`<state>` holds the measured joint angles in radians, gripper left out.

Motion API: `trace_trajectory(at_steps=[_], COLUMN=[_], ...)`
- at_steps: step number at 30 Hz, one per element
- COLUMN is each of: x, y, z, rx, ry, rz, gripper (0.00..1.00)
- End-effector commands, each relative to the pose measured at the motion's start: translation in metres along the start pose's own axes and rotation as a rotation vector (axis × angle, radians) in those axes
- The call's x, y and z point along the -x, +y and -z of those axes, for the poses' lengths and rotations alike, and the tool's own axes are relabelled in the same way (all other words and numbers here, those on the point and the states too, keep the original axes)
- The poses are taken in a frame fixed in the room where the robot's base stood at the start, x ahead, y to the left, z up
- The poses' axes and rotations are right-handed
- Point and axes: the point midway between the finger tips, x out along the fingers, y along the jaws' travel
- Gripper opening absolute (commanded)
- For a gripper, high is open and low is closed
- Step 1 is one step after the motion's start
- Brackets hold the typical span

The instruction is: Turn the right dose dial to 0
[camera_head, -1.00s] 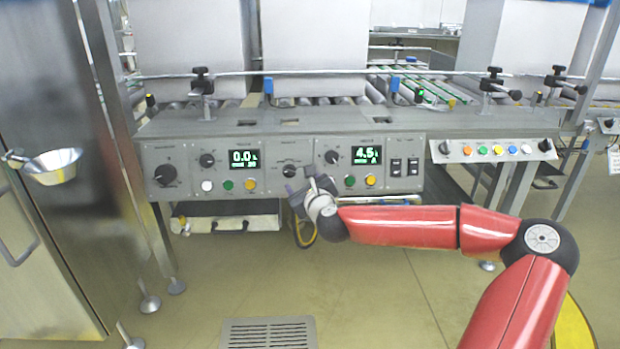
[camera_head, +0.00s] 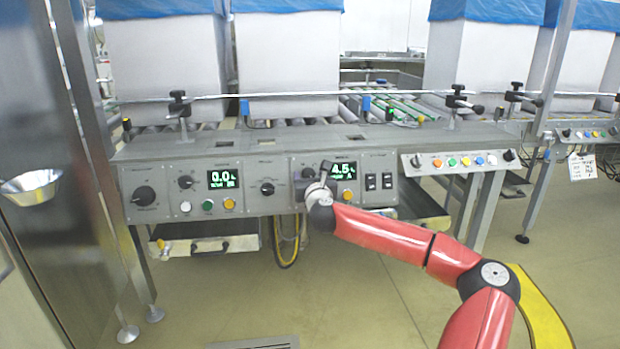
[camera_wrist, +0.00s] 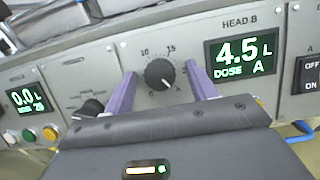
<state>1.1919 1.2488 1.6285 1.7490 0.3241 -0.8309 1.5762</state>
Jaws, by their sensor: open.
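The right dose dial (camera_wrist: 160,74) is a black knob with a white pointer mark on the grey panel, left of the display (camera_wrist: 242,54) reading 4.5 L, DOSE A, under the label HEAD B. My gripper (camera_wrist: 160,86) is open, with one purple finger on each side of the dial in the wrist view. I cannot tell whether the fingers touch it. In the head view my gripper (camera_head: 318,180) is at the panel and hides the dial. The same display (camera_head: 343,171) shows just right of it.
The left display (camera_head: 222,179) reads 0.0, with its own knob (camera_head: 185,182) beside it. A middle knob (camera_head: 267,188) lies left of my gripper. Black switches (camera_head: 379,181) are to the right. White boxes with blue liners (camera_head: 283,50) stand behind.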

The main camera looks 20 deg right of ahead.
Motion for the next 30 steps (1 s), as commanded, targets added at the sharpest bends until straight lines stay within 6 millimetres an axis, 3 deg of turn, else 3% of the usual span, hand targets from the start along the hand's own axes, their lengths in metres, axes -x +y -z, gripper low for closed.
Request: trace_trajectory(at_steps=[7, 17, 30], x=[-0.0006, -0.0004, -0.0004], y=[0.0003, 0.0002, -0.0009], z=[0.0002, 0.0001, -0.0009], rx=[0.001, 0.001, 0.112], ry=[0.0, 0.0, 0.001], rz=[-0.001, 0.0, -0.037], gripper=[0.54, 0.12, 0.12])
